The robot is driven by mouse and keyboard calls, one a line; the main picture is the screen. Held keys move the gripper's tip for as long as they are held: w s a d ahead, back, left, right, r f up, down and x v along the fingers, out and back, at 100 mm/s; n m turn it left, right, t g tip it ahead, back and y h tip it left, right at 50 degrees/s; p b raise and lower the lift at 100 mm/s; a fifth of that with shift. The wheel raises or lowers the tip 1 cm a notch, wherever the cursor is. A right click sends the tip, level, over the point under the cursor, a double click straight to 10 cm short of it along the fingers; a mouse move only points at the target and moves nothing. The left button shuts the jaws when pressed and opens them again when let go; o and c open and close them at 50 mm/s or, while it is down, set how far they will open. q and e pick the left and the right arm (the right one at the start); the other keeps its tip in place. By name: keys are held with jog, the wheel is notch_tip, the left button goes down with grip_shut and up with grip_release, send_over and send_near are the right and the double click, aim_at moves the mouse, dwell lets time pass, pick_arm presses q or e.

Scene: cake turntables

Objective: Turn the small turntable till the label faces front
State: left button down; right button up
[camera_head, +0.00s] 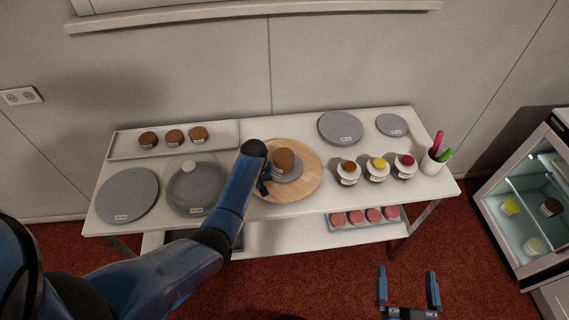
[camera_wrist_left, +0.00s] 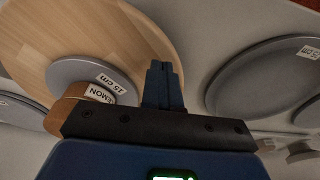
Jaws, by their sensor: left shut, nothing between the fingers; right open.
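A round wooden turntable (camera_head: 304,152) stands mid-table. A small grey disc (camera_head: 296,173) lies on it with a brown cake (camera_head: 284,160) on top. In the left wrist view, the grey disc (camera_wrist_left: 75,72) has a "15 cm" label and the cake (camera_wrist_left: 62,112) a "LEMON" label; part of the cake is hidden by my gripper body. My left gripper (camera_head: 264,184) is shut and empty at the left part of the turntable, partly hidden by my arm. Its closed fingers (camera_wrist_left: 163,82) show beside the disc, over the wood's edge; contact is unclear. My right gripper (camera_head: 408,277) is open and empty before the table.
Large grey discs (camera_head: 127,196) lie at left, one under a clear dome (camera_head: 195,187). A tray (camera_head: 220,141) of brown cakes is behind. More grey discs (camera_head: 340,127) lie back right.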

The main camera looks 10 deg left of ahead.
aim_at(285, 196)
pick_arm(q)
jog(key=shift+f+b, duration=0.75)
jog(key=shift+f, duration=0.25)
jog(key=shift+r, duration=0.1)
jog(key=shift+s+d, duration=0.1)
jog(key=shift+d, duration=0.3)
jog(key=d, duration=0.2)
jog(key=s+d+p, duration=0.1)
jog(key=d, duration=0.1)
jog(key=shift+s, duration=0.2)
jog(key=shift+d, duration=0.1)
jog(key=shift+w+d+b, duration=0.1)
jog(key=shift+d+b, duration=0.25)
jog(key=shift+d, duration=2.05)
jog(key=shift+a, duration=0.1)
